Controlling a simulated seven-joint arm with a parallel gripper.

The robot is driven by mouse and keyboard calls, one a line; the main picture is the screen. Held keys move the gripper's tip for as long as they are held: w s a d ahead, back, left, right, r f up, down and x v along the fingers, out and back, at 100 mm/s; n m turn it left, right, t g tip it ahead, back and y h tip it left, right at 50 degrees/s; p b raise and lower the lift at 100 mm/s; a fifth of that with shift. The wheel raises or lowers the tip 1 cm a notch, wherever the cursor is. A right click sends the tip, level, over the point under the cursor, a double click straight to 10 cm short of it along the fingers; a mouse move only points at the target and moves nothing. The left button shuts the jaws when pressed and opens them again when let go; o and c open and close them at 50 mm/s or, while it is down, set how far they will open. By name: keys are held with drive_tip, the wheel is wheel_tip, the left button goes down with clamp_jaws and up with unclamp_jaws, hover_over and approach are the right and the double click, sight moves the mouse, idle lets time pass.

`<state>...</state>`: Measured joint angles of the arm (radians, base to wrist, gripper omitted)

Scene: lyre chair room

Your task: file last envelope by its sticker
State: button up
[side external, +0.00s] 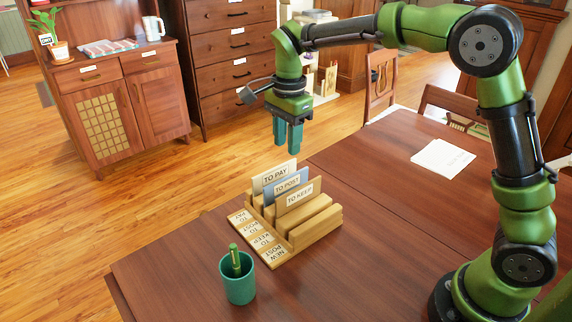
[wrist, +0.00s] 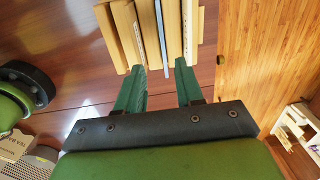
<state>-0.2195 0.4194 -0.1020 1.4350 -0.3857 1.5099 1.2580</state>
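A wooden letter rack (side external: 318,228) stands on the table with several slots. Its front plates read TO PAY, TO POST, TO KEEP and NEW POST. Three upright envelope-like pieces stand in it: a cream one labelled TO PAY (side external: 268,176), a blue one labelled TO POST (side external: 290,184) and a tan one labelled TO KEEP (side external: 300,195). No piece shows in the NEW POST slot. My gripper (side external: 287,145) hangs above and behind the rack, pointing down. In the wrist view my gripper (wrist: 157,68) has its fingers apart, with nothing held, and the rack's pieces lie beyond them.
A teal cup (side external: 238,285) with a green pen stands in front of the rack. White paper (side external: 443,158) lies on the table (side external: 385,225) at the right. Chairs stand along the table's far side. The table between rack and paper is clear.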

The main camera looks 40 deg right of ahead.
drive_tip(key=s+d+r+n+t+y, duration=0.1)
drive_tip(key=s+d+r+n+t, duration=0.2)
drive_tip(key=s+r+n, duration=0.55)
drive_tip(key=s+f+n+t, duration=0.4)
drive_tip(key=s+n, duration=0.1)
drive_tip(key=s, duration=0.8)
drive_tip(key=shift+s+d+n+y, duration=0.2)
drive_tip(key=shift+d+n+y, duration=0.1)
drive_tip(key=shift+n+y, duration=0.1)
drive_tip(key=shift+r, duration=0.1)
